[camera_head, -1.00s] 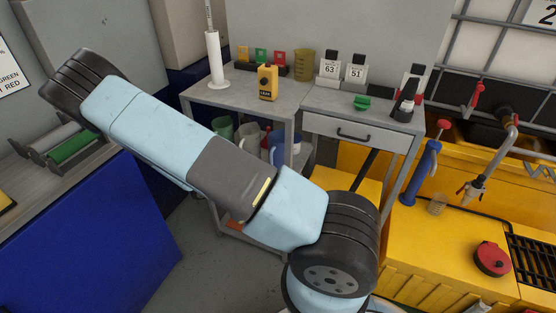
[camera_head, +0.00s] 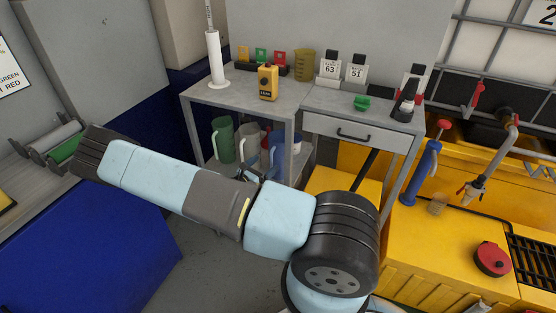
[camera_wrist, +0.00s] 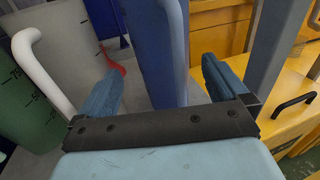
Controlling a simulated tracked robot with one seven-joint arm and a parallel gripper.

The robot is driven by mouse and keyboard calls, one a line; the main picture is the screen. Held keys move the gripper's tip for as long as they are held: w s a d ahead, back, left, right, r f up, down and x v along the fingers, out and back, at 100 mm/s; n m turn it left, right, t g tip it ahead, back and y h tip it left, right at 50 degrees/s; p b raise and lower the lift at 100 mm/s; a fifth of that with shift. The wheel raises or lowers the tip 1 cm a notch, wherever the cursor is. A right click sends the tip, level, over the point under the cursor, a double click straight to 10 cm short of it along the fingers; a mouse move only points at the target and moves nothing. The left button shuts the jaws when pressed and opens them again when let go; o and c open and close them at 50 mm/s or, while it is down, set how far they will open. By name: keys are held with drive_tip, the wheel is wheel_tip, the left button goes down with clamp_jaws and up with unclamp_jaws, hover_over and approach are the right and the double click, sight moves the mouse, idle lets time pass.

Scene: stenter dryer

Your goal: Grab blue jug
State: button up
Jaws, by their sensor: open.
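The blue jug (camera_head: 277,147) stands on the lower shelf of the grey table, behind the table's front leg. In the wrist view the blue jug (camera_wrist: 160,50) shows as a tall blue form between my two fingers. My gripper (camera_wrist: 163,85) is open, with one finger on each side of that blue form. I cannot tell whether either finger touches it. In the head view my gripper (camera_head: 259,174) is small and partly hidden behind my arm, just below the jugs. The jug's lower part is hidden there.
A white jug (camera_wrist: 60,50) and a green jug (camera_wrist: 20,110) stand left of the blue one. A grey table leg (camera_wrist: 275,50) rises close on the right. The table top (camera_head: 235,93) holds a yellow meter (camera_head: 267,82). A blue panel (camera_head: 90,230) stands at left.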

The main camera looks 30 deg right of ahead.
sight(277, 159)
drive_tip(key=x, duration=0.7)
drive_tip(key=shift+c, duration=0.3)
drive_tip(key=c, duration=0.7)
